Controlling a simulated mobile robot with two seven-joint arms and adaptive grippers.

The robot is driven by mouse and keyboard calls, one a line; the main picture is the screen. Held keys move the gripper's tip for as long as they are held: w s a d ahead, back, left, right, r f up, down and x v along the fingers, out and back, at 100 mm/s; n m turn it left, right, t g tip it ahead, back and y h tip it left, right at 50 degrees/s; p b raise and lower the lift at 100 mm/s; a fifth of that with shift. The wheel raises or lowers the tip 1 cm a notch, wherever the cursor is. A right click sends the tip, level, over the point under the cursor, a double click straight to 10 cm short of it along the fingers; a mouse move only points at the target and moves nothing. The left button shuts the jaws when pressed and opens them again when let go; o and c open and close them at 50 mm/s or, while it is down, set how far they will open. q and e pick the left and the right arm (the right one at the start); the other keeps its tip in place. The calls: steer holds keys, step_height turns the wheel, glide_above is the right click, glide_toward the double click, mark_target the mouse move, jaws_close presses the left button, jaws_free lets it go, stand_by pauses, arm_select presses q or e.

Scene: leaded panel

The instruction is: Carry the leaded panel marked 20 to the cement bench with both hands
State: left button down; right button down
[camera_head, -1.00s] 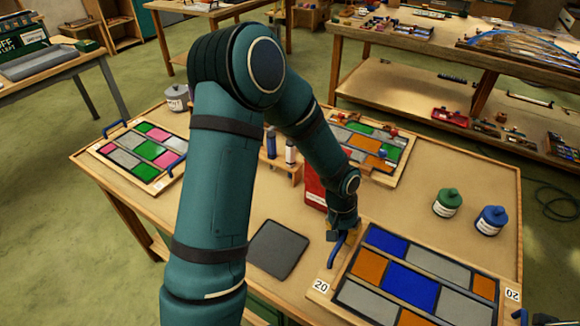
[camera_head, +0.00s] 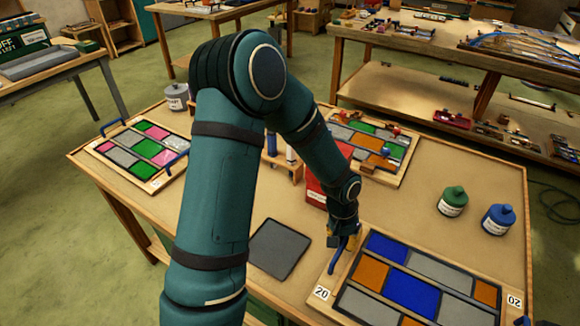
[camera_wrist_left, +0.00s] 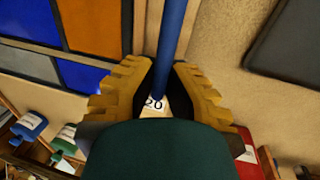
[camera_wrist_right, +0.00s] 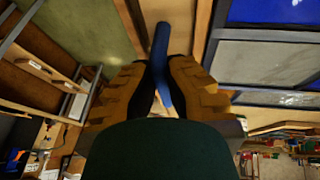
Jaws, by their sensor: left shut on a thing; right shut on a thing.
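The leaded panel marked 20 (camera_head: 321,293) lies flat at the near right of the wooden table, with blue, orange and grey panes in a wooden frame. I cannot tell whether it touches the tabletop. My left gripper (camera_head: 343,241) is shut on its left blue handle, which runs between the yellow fingers in the left wrist view (camera_wrist_left: 172,45). My right gripper (camera_wrist_right: 160,85) is shut on the other blue handle (camera_wrist_right: 160,45), seen in the right wrist view. In the head view that side is mostly cut off at the lower right. I cannot tell which bench is the cement bench.
The table (camera_head: 400,205) also holds a dark grey mat (camera_head: 280,249), a red box (camera_head: 318,188), green (camera_head: 452,202) and blue (camera_head: 497,220) bottles, and two other panels (camera_head: 145,150) (camera_head: 370,145). Other benches stand at left (camera_head: 50,75) and back right (camera_head: 450,55). Green floor between is clear.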

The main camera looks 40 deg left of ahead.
arm_select(q)
steer(key=shift+f, duration=0.35)
arm_select(e)
steer(key=shift+d+f, duration=0.1)
steer(key=shift+f, duration=0.2)
arm_select(q)
steer(key=c, duration=1.3)
jaws_free()
arm_select(e)
steer(key=c, duration=1.3)
jaws_free()
steer(key=shift+f, duration=0.1)
arm_select(q)
steer(key=shift+o, duration=0.8)
arm_select(e)
steer(key=shift+o, duration=0.8)
arm_select(q)
step_height(320, 180, up, 12)
steer(key=a, duration=0.2)
steer(key=shift+s+a, duration=0.2)
steer(key=shift+s, duration=0.05)
arm_select(e)
steer(key=v, duration=1.2)
arm_select(q)
steer(key=shift+f, duration=0.1)
